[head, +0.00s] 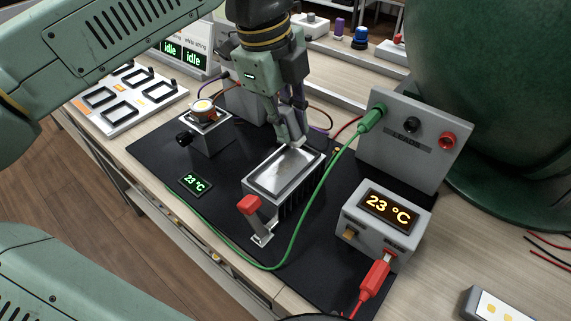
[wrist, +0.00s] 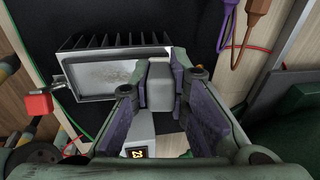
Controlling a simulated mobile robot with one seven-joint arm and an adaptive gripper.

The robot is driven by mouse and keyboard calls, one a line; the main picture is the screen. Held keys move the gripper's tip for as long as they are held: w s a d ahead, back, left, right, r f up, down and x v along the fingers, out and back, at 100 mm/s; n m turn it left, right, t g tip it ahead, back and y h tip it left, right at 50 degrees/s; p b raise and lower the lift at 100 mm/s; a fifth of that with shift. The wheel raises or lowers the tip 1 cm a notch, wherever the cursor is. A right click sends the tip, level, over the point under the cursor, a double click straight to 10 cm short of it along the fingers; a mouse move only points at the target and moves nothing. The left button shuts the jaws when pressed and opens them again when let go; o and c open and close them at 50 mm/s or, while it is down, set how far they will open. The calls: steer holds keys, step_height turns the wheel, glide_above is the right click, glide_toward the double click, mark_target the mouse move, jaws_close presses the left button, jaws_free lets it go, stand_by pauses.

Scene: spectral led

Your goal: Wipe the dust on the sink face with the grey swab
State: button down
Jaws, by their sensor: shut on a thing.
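The heat sink (head: 261,183) stands on the black mat with its bright metal face upward and dark fins on its side. It also shows in the wrist view (wrist: 88,88), its face streaked with pale, dusty-looking smudges. My gripper (head: 291,140) is over the far end of the face, pointing down. In the wrist view, the purple-padded fingers of my gripper (wrist: 155,78) are shut on the grey swab (wrist: 160,88), a block beside the right end of the face. I cannot tell whether it touches. In the head view the swab is mostly hidden by the fingers.
A red-handled clamp (head: 250,206) stands at the sink's near end. A green cable (head: 318,200) runs close along its right side to the leads box (head: 405,140). Bare mat (head: 165,150) lies farther left.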

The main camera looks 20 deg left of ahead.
steer(key=shift+y, duration=0.8)
steer(key=shift+s+a+r+b, duration=0.15)
steer(key=shift+s+a+r, duration=0.05)
steer(key=shift+s, duration=0.5)
steer(key=shift+s+a+r+b, duration=0.2)
steer(key=shift+s+r, duration=0.05)
steer(key=shift+s, duration=0.5)
steer(key=shift+s+a+r+b, duration=0.15)
steer(key=shift+s+a+r, duration=0.05)
steer(key=shift+s, duration=0.5)
steer(key=shift+h, duration=0.4)
steer(key=shift+s+a+f, duration=0.1)
steer(key=shift+s+a, duration=0.3)
steer(key=shift+s, duration=0.25)
steer(key=shift+s+a+f, duration=0.1)
steer(key=shift+s+a, duration=0.25)
steer(key=shift+s, duration=0.35)
steer(key=shift+s+a+f, duration=0.1)
steer(key=shift+s+a, duration=0.3)
steer(key=shift+s, duration=0.25)
steer(key=shift+h, duration=0.5)
steer(key=shift+w+d+f+b, duration=0.15)
steer(key=shift+w+d, duration=0.1)
steer(key=shift+w, duration=0.45)
steer(key=shift+w+d+f+b, duration=0.1)
steer(key=shift+w+d, duration=0.2)
steer(key=shift+w, duration=0.45)
steer(key=shift+w+d+f+b, duration=0.15)
steer(key=shift+w+d, duration=0.1)
steer(key=shift+w, duration=0.45)
